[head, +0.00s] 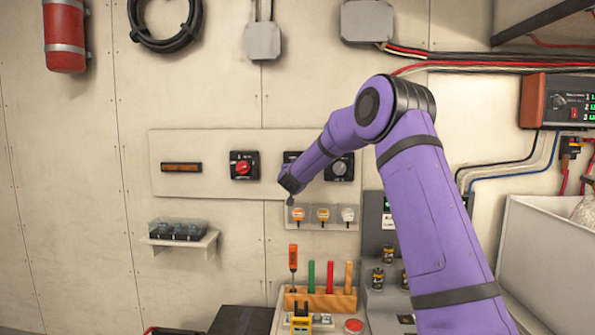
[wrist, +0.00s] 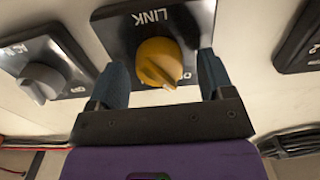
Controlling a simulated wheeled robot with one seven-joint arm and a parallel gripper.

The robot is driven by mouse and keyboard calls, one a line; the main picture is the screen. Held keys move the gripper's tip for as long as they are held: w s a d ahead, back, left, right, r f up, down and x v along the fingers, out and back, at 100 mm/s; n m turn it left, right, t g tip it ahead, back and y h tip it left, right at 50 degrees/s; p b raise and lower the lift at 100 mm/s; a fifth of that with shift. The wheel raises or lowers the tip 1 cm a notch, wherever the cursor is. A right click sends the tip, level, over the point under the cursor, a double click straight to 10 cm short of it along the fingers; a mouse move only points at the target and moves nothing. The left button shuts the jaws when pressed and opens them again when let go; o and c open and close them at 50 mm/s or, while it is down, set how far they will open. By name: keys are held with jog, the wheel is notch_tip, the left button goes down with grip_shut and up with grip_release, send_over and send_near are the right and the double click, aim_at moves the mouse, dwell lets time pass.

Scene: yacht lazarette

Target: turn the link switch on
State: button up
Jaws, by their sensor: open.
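The link switch has a yellow rotary knob (wrist: 160,62) on a dark plate marked LINK (wrist: 125,30). In the wrist view its pointer end faces down and slightly right, near partly hidden lettering. My gripper (wrist: 160,80) is open, with one dark finger on each side of the knob. I cannot tell whether the fingers touch it. In the head view my gripper (head: 289,190) is small, in front of the wall panel (head: 210,188). The dark plate behind my arm (head: 291,156) shows only its top edge there, and its knob is hidden.
A grey-knob switch (head: 341,167) is close beside the link switch, and a red-knob switch (head: 243,167) is to the left. Clear holders (head: 322,214) with small coloured items sit just below my gripper. A tool rack (head: 320,300) stands lower down.

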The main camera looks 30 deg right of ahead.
jog(key=shift+w+d, duration=0.1)
jog(key=shift+c, duration=0.4)
jog(key=c, duration=0.8)
jog(key=shift+c, duration=0.2)
jog(key=shift+m, duration=0.3)
jog(key=m, duration=0.5)
jog(key=shift+m, duration=0.3)
jog(key=m, duration=0.5)
jog(key=shift+m, duration=0.3)
